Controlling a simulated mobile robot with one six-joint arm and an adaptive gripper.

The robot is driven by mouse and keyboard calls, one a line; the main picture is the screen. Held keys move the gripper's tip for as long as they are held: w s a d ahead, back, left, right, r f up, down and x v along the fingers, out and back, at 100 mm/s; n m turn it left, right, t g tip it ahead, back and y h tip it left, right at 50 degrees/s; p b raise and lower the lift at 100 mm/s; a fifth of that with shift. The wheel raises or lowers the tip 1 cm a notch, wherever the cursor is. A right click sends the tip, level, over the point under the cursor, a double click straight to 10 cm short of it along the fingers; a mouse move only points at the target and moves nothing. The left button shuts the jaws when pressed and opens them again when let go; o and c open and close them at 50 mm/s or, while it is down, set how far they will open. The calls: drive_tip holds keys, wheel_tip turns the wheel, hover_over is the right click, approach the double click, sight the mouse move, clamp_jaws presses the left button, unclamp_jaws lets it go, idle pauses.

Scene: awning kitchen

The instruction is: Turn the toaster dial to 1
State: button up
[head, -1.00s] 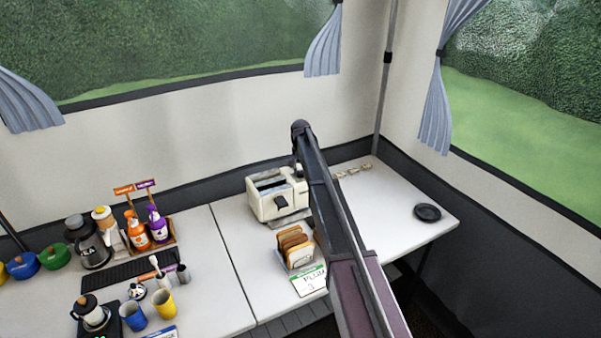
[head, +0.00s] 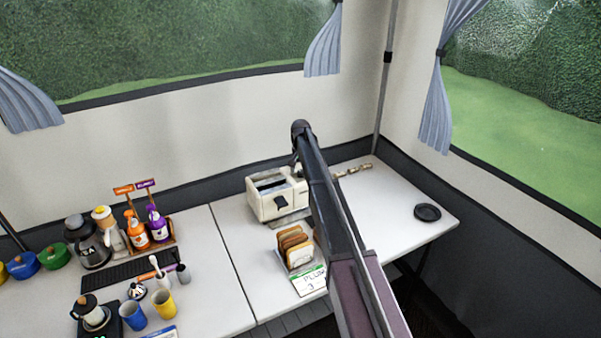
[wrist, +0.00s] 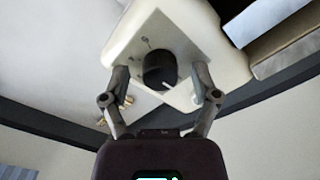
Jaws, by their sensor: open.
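The cream toaster (head: 275,197) stands on the white table near the back wall, partly behind my arm in the head view. In the wrist view the toaster (wrist: 124,38) shows a grey panel with a round black dial (wrist: 160,70) that has a white pointer line. The marks around the dial are too small to read. My gripper (wrist: 158,78) is open, with one finger on each side of the dial. Whether the fingers touch it cannot be told. My arm hides the gripper in the head view.
A rack of bread slices (head: 295,247) stands in front of the toaster, with a small card (head: 311,281) before it. A dark round plate (head: 427,212) lies at the right. Bottles (head: 158,224), cups (head: 163,303) and coffee things fill the left table. The table right of my arm is mostly clear.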

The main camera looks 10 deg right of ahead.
sight(301, 171)
drive_tip(key=m, duration=0.4)
drive_tip(key=shift+m, duration=0.3)
drive_tip(key=m, duration=1.5)
wheel_tip(301, 171, up, 14)
drive_tip(key=p, duration=1.4)
drive_tip(key=s+f+n+b, duration=0.3)
drive_tip(key=s+n, duration=0.2)
drive_tip(key=s, duration=0.5)
drive_tip(key=s+f+n+b, duration=0.3)
drive_tip(key=s+n, duration=0.3)
drive_tip(key=s, duration=0.4)
drive_tip(key=s+f+n+b, duration=0.3)
drive_tip(key=s+n, duration=0.2)
drive_tip(key=s, duration=0.5)
drive_tip(key=shift+s+n, duration=0.4)
